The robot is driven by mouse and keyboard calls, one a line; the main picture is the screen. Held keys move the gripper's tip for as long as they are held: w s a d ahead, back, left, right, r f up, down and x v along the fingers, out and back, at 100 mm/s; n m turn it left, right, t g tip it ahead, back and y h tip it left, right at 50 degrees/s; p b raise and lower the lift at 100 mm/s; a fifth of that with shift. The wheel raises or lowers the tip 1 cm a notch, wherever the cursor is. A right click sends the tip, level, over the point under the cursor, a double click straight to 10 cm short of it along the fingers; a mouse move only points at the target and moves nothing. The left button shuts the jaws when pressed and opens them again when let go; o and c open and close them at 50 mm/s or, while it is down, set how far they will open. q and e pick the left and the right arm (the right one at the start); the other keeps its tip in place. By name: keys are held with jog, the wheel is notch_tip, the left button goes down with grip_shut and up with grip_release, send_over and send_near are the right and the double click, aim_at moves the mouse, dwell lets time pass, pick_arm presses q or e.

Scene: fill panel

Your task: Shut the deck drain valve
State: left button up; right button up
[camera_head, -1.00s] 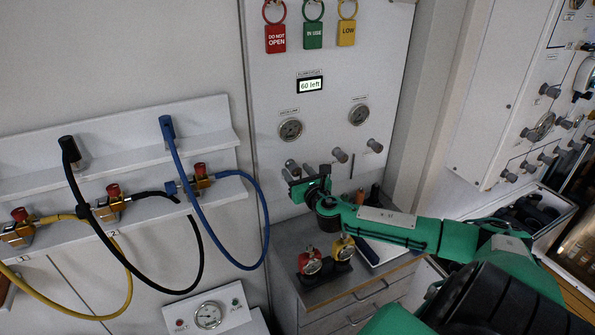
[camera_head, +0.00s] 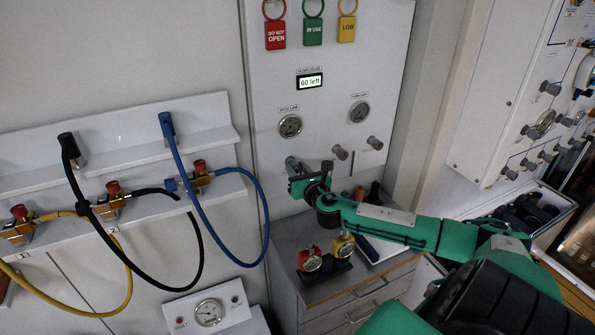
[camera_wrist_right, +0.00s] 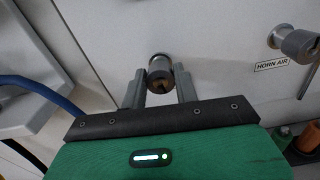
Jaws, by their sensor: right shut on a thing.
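A grey valve knob (camera_head: 291,162) sticks out of the white panel (camera_head: 275,75), at the left of a row of similar knobs. My right gripper (camera_head: 294,178) is at this knob. In the right wrist view the knob (camera_wrist_right: 159,65) sits between the two fingers of my right gripper (camera_wrist_right: 160,84), which is shut on it. The knob's own label is hidden, so I cannot read which valve it is. The neighbouring knob (camera_wrist_right: 297,44) has the label HORN AIR. My left gripper is out of view.
Red (camera_head: 275,36), green (camera_head: 313,32) and yellow (camera_head: 347,29) tags hang higher. Hoses (camera_head: 266,220) are at the left. A drawer cabinet (camera_head: 330,296) with small gauges stands below.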

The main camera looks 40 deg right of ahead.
jog(key=m+b, duration=0.1)
jog(key=m, duration=0.4)
jog(key=shift+d+f+b, duration=0.1)
jog(key=shift+b, duration=0.25)
jog(key=m, duration=0.4)
jog(key=shift+m+b, duration=0.3)
jog(key=shift+b, duration=0.05)
jog(key=m, duration=0.4)
jog(key=shift+m, duration=0.3)
jog(key=m, duration=0.4)
jog(key=shift+m, duration=0.3)
jog(key=m+p, duration=0.1)
jog(key=m, duration=0.4)
jog(key=shift+f, duration=0.15)
jog(key=m+p, duration=0.1)
jog(key=m, duration=0.3)
jog(key=shift+m, duration=0.4)
jog(key=m+p, duration=0.2)
jog(key=m, duration=0.3)
jog(key=shift+f, duration=0.1)
jog(key=m+p, duration=0.1)
jog(key=m, duration=0.3)
jog(key=shift+f, duration=0.1)
jog(key=shift+a+m, duration=0.2)
jog(key=shift+m, duration=0.3)
